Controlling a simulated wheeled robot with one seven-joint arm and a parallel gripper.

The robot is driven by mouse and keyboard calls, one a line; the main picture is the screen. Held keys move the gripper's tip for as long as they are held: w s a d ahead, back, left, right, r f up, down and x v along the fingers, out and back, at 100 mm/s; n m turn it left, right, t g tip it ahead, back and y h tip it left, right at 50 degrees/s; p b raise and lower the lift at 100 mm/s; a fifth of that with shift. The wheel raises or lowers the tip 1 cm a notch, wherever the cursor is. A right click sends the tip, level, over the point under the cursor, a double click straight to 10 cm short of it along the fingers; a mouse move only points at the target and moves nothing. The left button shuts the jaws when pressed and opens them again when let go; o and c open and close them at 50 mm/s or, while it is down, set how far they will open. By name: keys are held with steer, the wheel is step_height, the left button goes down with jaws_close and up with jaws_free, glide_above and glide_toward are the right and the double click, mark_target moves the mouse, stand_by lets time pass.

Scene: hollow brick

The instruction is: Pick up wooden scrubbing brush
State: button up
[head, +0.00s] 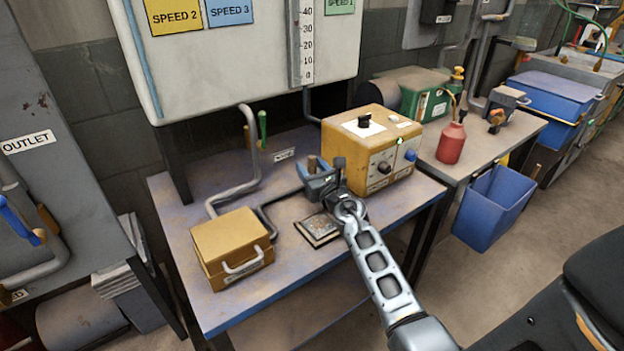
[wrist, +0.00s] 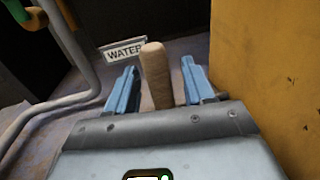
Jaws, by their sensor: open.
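The wooden scrubbing brush seems to be the upright light-brown wooden piece (wrist: 155,75) in the wrist view; only its rounded top part shows, and no bristles are visible. In the head view a small bit of brown wood (head: 312,163) shows at my gripper (head: 320,172). My gripper is open. In the wrist view its two blue fingers (wrist: 154,85) stand to the left and right of the wooden piece, with a visible gap on each side. The lower part of the piece is hidden behind the gripper body.
A yellow control box (head: 372,150) stands close to the right of my gripper, also in the wrist view (wrist: 270,70). A yellow case (head: 232,250) and a dark flat book-like item (head: 318,229) lie nearer on the bench. Grey pipes (head: 250,165) and a WATER label (wrist: 123,50) are to the left.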

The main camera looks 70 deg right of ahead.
steer(key=shift+c, duration=0.4)
jaws_close()
steer(key=shift+r, duration=0.15)
